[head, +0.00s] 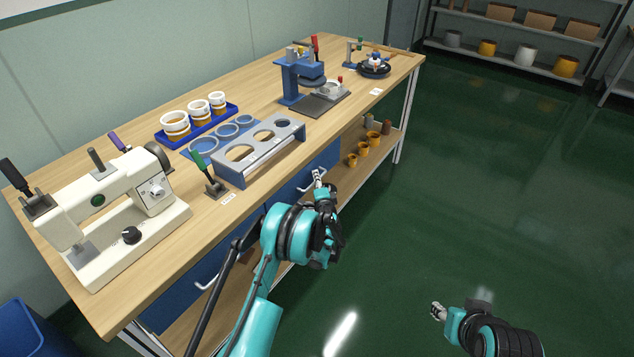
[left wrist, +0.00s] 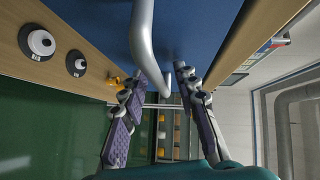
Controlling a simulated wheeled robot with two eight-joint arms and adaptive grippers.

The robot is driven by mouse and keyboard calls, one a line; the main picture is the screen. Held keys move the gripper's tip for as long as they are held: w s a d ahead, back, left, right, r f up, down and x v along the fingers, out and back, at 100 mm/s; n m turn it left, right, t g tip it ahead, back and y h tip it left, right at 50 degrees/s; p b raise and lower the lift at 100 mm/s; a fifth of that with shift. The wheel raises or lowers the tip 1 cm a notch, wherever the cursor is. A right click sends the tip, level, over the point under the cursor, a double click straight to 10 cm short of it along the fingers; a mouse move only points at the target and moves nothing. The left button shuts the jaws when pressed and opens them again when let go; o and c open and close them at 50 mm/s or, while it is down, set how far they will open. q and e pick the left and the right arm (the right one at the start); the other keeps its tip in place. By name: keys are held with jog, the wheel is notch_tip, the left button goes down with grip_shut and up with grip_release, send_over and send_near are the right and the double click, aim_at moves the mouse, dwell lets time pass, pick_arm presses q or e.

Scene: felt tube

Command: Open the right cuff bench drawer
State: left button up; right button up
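The right drawer (head: 322,166) is a blue front under the bench top, and it looks shut. Its pale curved bar handle (head: 308,187) is partly hidden by my left gripper (head: 318,177). In the left wrist view, the handle (left wrist: 145,40) runs down from the top and passes between the two fingertips of my left gripper (left wrist: 160,76). The fingers are apart; the left fingertip is close to the bar, and a gap shows on the right. I cannot tell whether it touches. My right gripper (head: 438,311) is away over the floor at the lower right, its opening too small to read.
The wooden bench (head: 265,184) carries a sewing machine (head: 125,215), a grey holed rack (head: 260,150) and a blue press (head: 297,78). A left drawer handle (head: 207,284) shows nearer. A lower shelf holds orange cups (head: 363,149). The green floor at right is clear.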

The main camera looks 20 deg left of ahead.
pick_arm(q)
grip_shut()
jog(key=s+d, duration=0.3)
jog(key=d, duration=0.6)
jog(key=s+d, duration=0.4)
jog(key=d, duration=0.6)
jog(key=s+d, duration=0.3)
jog(key=d, duration=0.7)
jog(key=shift+s, duration=0.35)
grip_release()
